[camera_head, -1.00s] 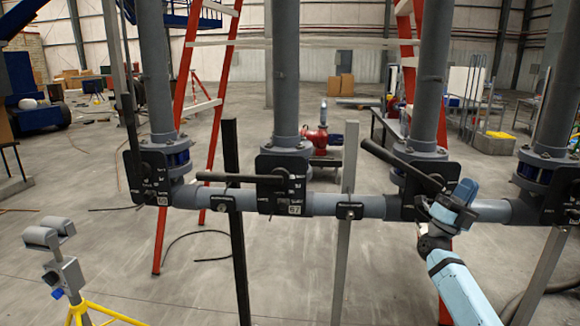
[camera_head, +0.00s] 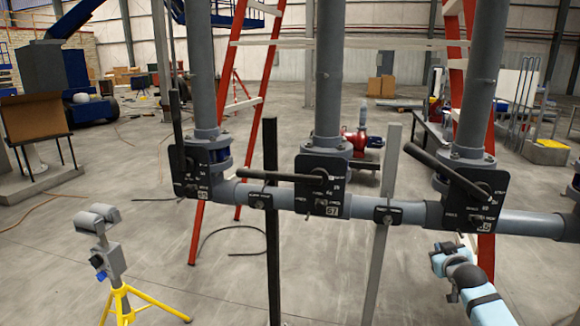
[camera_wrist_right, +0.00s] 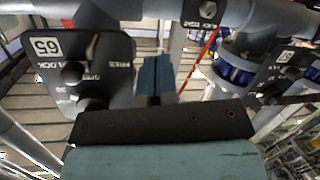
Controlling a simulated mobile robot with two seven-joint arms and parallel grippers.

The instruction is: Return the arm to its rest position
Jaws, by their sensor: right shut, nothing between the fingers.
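My right arm comes in from the lower right in the head view. Its gripper (camera_head: 446,262) is below the horizontal pipe (camera_head: 525,223) and apart from it, lower than the right-hand black valve plate (camera_head: 478,204). In the right wrist view the blue fingers (camera_wrist_right: 156,78) are together with nothing between them. A black valve plate (camera_wrist_right: 85,72) stands just left of the fingers in that view. The slanted valve lever (camera_head: 445,172) is above the gripper in the head view. My left gripper is not in view.
Several grey vertical pipes (camera_head: 330,70) rise from the horizontal pipe, with black levers (camera_head: 255,176). Posts (camera_head: 383,220) stand below it. A red ladder (camera_head: 262,90) is behind. A yellow-legged roller stand (camera_head: 121,293) is at lower left.

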